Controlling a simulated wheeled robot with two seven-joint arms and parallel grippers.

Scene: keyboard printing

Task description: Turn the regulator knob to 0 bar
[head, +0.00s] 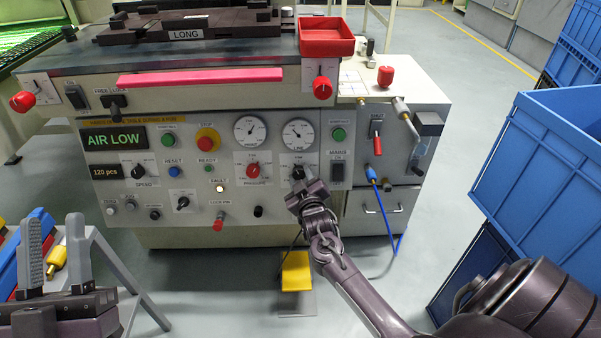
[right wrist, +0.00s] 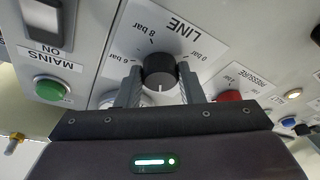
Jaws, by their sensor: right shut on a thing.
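The black regulator knob (head: 298,172) sits below the LINE gauge (head: 299,133) on the grey machine panel. In the right wrist view the knob (right wrist: 159,72) shows between my fingers, on a plate marked LINE with 0, 6 and 8 bar labels. A white line on the knob's face points down in that picture, away from the LINE lettering. My right gripper (head: 303,184) is shut on the knob, one finger on each side; it shows in the wrist view (right wrist: 160,88). My left gripper (head: 55,252) is open and empty at the lower left, away from the panel.
Beside the knob are the red PRESSURE knob (head: 253,171) and the MAINS switch (head: 338,174). A lit sign (head: 113,139) reads AIR LOW. Blue crates (head: 550,170) stand at the right; a yellow pedal (head: 296,272) lies on the floor below.

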